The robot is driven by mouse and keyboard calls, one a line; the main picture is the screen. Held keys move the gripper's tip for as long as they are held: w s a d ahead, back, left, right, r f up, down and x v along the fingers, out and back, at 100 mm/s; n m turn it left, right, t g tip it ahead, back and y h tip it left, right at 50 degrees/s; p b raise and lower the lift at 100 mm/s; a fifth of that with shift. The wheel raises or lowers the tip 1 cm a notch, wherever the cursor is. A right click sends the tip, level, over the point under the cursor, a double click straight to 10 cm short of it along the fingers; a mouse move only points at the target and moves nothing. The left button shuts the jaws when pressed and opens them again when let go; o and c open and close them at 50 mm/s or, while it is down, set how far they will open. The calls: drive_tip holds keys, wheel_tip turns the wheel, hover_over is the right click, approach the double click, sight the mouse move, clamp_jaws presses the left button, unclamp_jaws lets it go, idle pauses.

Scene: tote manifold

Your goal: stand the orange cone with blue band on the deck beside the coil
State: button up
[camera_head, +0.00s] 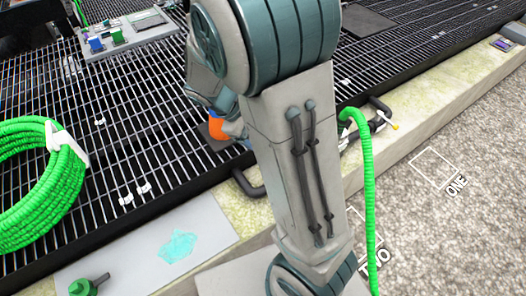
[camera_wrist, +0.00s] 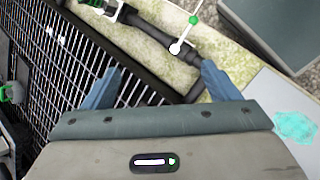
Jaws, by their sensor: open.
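The coil (camera_head: 68,185) is a bright green hose loop with a white tie, lying on the dark grating deck (camera_head: 130,165) at the left of the head view. A small orange object (camera_head: 216,128), possibly the cone, shows on the grating behind my arm. Most of it is hidden, and I cannot tell whether the blue beside it is its band or my finger. In the wrist view my gripper (camera_wrist: 158,82) has its two blue fingers spread wide, with no object held between them. Neither the cone nor the coil can be made out there.
A black pipe handle (camera_head: 248,184) stands at the deck edge and shows beyond my fingers (camera_wrist: 155,36). A grey plate with a teal patch (camera_head: 178,246) and a green knob (camera_head: 88,286) are in front. A tray of small blocks (camera_head: 125,36) is at the back.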

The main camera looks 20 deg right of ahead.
drive_tip(key=s+a+r+m+t+y, duration=0.1)
drive_tip(key=s+a+r+m+y, duration=0.1)
drive_tip(key=s, duration=0.4)
drive_tip(key=s+a+r+m+t+y, duration=0.1)
drive_tip(key=s+a+r+m+y, duration=0.1)
drive_tip(key=s+r+m+y, duration=0.2)
drive_tip(key=shift+s+r+m+y, duration=0.3)
drive_tip(key=shift+s+r+m, duration=0.35)
drive_tip(key=shift+s+m, duration=1)
drive_tip(key=shift+s, duration=0.1)
drive_tip(key=shift+c, duration=0.3)
